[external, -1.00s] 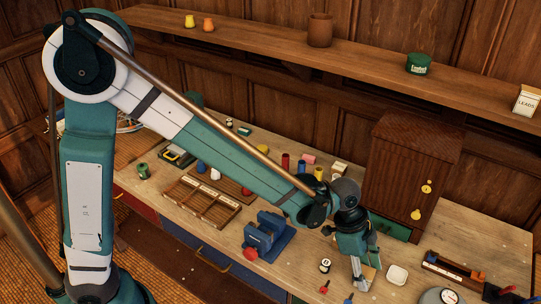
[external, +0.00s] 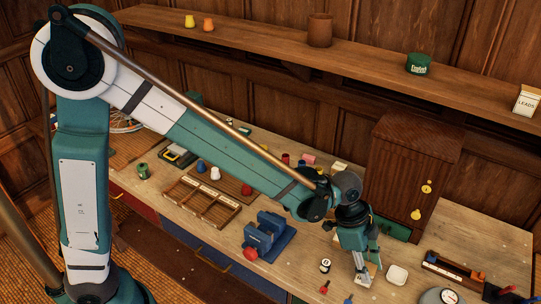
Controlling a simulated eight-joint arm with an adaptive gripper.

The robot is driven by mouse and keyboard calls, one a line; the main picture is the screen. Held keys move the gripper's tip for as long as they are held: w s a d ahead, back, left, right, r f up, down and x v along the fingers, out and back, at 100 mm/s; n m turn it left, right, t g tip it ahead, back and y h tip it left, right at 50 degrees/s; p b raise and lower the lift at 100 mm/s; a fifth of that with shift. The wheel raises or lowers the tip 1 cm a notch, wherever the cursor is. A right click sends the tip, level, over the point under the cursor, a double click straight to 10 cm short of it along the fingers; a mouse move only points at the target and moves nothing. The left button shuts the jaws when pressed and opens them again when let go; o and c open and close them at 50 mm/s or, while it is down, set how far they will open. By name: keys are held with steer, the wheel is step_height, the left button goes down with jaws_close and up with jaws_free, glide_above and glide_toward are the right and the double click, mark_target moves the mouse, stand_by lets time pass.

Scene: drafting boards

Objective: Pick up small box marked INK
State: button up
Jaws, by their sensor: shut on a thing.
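My gripper (external: 362,273) is at the front of the workbench, pointing down. It is shut on a small pale box (external: 372,269), which shows only partly beside and behind the fingers. Its marking is too small to read, and I cannot tell whether its underside touches the bench.
A white dish (external: 397,275) stands close to the right of my gripper. A small dark jar with a pale lid (external: 325,266) and a blue vise (external: 267,235) are to the left. A wooden cabinet (external: 411,175) stands behind. A dial gauge (external: 446,296) is at front right.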

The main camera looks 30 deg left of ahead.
step_height(320, 180, up, 8)
steer(key=shift+p, duration=0.65)
